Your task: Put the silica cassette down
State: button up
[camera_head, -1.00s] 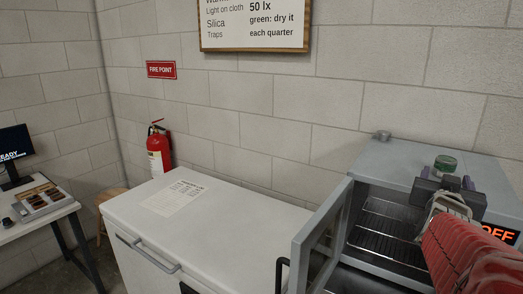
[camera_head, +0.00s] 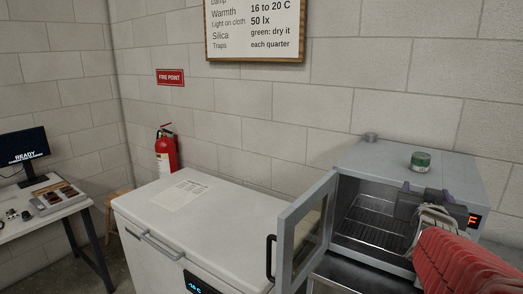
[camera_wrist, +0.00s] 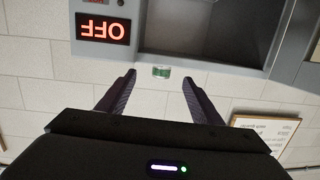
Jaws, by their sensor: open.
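The silica cassette (camera_head: 421,161), a small round piece with a green band and a pale top, stands on the flat top of the grey oven (camera_head: 375,158). In the wrist view, which is upside down, the cassette (camera_wrist: 161,72) shows between the two fingers with wall around it. My gripper (camera_head: 426,194) is open and empty, in front of the oven and lower than the cassette. Its fingers (camera_wrist: 159,80) are apart from the cassette. My red-sleeved arm hides the oven's lower right front.
The oven's door (camera_head: 306,232) stands open to the left, with a wire rack (camera_head: 375,222) inside. A small grey knob (camera_head: 370,137) is on the oven's back left corner. A white chest freezer (camera_head: 215,225) with a paper sheet (camera_head: 178,194) stands left. A desk (camera_head: 50,215) is farther left.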

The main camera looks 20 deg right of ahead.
jog(key=a+f+n+g+y, duration=0.1)
jog(key=a+f+n+y, duration=0.25)
jog(key=a, duration=0.85)
jog(key=a+f+n+y, duration=0.2)
jog(key=a+f+y, duration=0.3)
jog(key=a, duration=0.6)
jog(key=s+a+f+n+g+y, duration=0.1)
jog(key=s+a+f+g, duration=0.1)
jog(key=s+a+f, duration=0.2)
jog(key=s+a+f+n+g+y, duration=0.2)
jog(key=s+a+f+g, duration=0.1)
jog(key=s+a, duration=0.5)
jog(key=shift+s+a+f, duration=0.3)
jog(key=shift+a+f, duration=0.15)
jog(key=shift+a, duration=0.75)
jog(key=shift+n, duration=0.25)
jog(key=shift+c, duration=0.5)
